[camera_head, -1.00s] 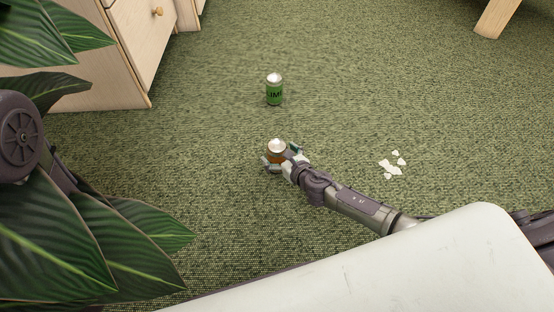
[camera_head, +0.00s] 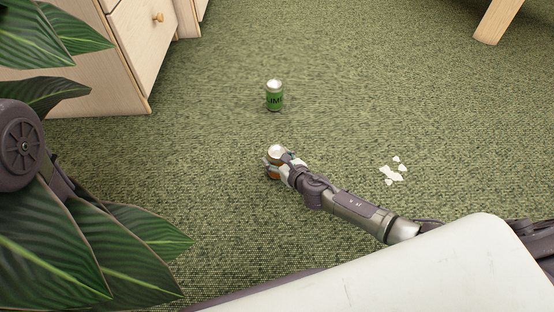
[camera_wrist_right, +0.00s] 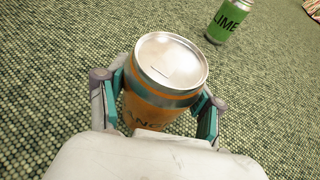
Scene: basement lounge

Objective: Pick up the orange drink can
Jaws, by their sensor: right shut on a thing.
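The orange drink can (camera_head: 276,152) has a silver top and is upright. My right gripper (camera_head: 278,164) is shut on it, with a finger on either side. In the right wrist view the can (camera_wrist_right: 152,112) fills the space between the teal finger pads of the right gripper (camera_wrist_right: 163,100); its lower part is hidden by the gripper's body. I cannot tell whether its base touches the carpet. My left arm shows at the left edge of the head view, but its gripper is not visible.
A green lime can (camera_head: 275,97) stands upright on the carpet beyond the orange can, also seen in the right wrist view (camera_wrist_right: 229,22). White fragments (camera_head: 393,171) lie to the right. A wooden drawer cabinet (camera_head: 125,50) and a leafy plant (camera_head: 60,235) are at left.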

